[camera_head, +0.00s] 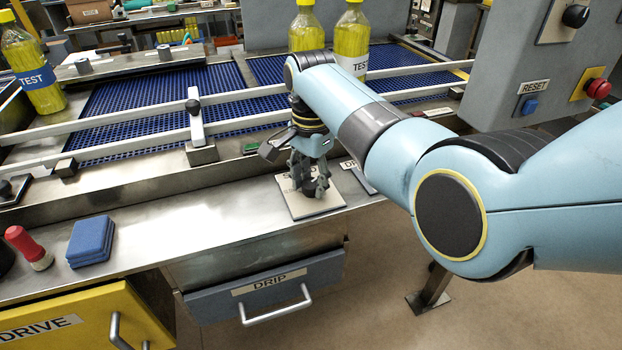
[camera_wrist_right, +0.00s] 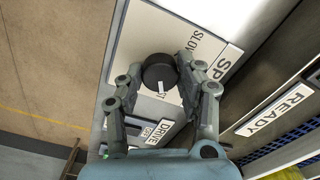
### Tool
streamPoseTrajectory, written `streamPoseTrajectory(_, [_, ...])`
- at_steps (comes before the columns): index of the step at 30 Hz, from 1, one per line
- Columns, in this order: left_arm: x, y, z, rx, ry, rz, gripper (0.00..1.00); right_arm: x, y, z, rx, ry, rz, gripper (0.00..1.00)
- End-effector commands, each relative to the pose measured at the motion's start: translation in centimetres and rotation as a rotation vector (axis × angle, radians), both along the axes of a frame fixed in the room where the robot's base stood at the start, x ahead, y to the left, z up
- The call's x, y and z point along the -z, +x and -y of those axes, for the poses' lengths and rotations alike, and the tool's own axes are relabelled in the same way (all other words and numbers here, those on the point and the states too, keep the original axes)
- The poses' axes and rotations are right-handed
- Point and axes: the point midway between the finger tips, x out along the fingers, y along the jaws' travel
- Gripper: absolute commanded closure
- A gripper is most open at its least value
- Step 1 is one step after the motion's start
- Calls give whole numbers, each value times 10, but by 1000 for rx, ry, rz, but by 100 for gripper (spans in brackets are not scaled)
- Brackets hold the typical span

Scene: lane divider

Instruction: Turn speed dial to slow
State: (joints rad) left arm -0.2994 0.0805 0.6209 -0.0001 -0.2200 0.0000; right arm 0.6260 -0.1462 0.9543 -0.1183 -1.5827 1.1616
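The speed dial is a black round knob (camera_wrist_right: 159,72) on a pale plate (camera_wrist_right: 145,42) marked SLOW at one side. Its white pointer mark faces the opposite side, by a partly hidden label ending in ST. My right gripper (camera_wrist_right: 158,70) has its fingers on either side of the knob, with a slim gap at the left finger; firm contact cannot be told. In the head view my right gripper (camera_head: 310,185) points down over the dial plate (camera_head: 312,207) and hides most of the knob. My left gripper is out of view.
Conveyor rails (camera_head: 120,145) and a lane divider lever (camera_head: 195,122) lie behind. Yellow bottles (camera_head: 352,40) stand on the blue belt. A READY label (camera_wrist_right: 273,109) and DRIVE switch (camera_wrist_right: 155,132) sit near the dial. A blue pad stack (camera_head: 91,240) lies at left.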

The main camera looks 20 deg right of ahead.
Motion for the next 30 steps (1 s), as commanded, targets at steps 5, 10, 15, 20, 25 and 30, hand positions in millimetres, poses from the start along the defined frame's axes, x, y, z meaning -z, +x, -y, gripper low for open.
streamPoseTrajectory(5, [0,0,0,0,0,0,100,0,0,0,0,0,0,96])
streamPoseTrajectory(10, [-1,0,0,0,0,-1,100,0,0,0,-9,0,-1,96])
streamPoseTrajectory(15, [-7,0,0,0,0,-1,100,-2,0,0,-54,0,-1,96])
streamPoseTrajectory(20, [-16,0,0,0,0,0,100,-3,0,0,-146,0,-1,96])
streamPoseTrajectory(25, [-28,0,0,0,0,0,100,-3,0,0,-288,0,-1,96])
streamPoseTrajectory(30, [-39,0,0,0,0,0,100,-3,0,0,-450,1,-1,96])
